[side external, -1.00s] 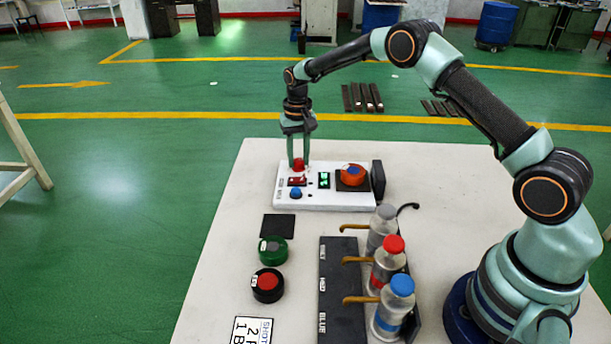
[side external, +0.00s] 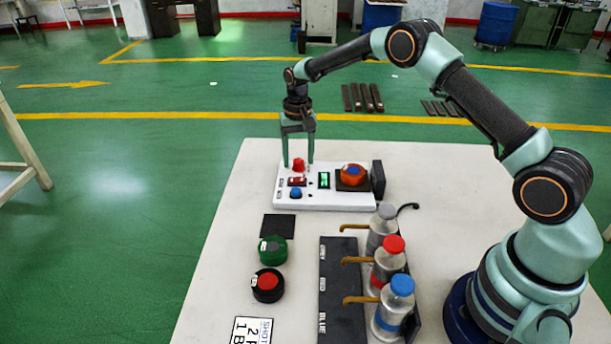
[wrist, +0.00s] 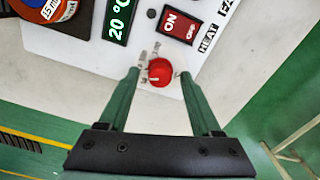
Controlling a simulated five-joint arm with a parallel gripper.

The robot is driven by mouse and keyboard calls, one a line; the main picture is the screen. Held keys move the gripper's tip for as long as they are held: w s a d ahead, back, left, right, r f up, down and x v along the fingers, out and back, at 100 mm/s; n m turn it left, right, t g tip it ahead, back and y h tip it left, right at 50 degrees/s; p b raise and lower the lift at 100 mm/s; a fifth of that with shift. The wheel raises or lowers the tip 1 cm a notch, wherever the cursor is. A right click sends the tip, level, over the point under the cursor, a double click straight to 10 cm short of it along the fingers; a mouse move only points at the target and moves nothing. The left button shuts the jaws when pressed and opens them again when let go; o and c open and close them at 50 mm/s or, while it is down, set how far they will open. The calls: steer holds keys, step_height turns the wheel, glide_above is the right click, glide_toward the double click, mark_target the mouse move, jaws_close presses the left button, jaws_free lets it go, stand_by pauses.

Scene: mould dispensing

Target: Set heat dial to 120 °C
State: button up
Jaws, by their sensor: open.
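The heat dial, a small red knob (side external: 299,166), sits at the far left of the white control panel (side external: 325,201). In the wrist view the red knob (wrist: 160,72) has tiny scale labels around it, too small to read. A dark display (wrist: 117,20) on the panel shows green digits that read 20 °C. My gripper (side external: 298,163) points down over the knob, open, with one finger on each side. In the wrist view my gripper (wrist: 159,73) shows gaps between both fingertips and the knob.
A red ON/OFF rocker switch (wrist: 180,25) is beside the dial, near a HEAT label. Green (side external: 273,251) and black-and-red (side external: 268,286) round pieces and several bottles stand nearer.

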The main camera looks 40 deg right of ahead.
step_height(320, 180, up, 12)
stand_by(0.5)
steer(key=shift+r, duration=0.15)
step_height(320, 180, up, 6)
steer(key=n+t, duration=0.1)
glide_above(299, 160)
steer(key=s+a, duration=0.1)
steer(key=s, duration=0.2)
steer(key=s+a+r+n+t, duration=0.1)
steer(key=s+r+n+t, duration=0.1)
steer(key=s+r, duration=0.5)
steer(key=s+f+n+t, duration=0.1)
steer(key=s, duration=0.7)
steer(key=s+a+f+n+t, duration=0.1)
steer(key=s+f, duration=0.1)
steer(key=s, duration=0.6)
steer(key=shift+a+f+n+t, duration=0.3)
steer(key=shift+n, duration=0.1)
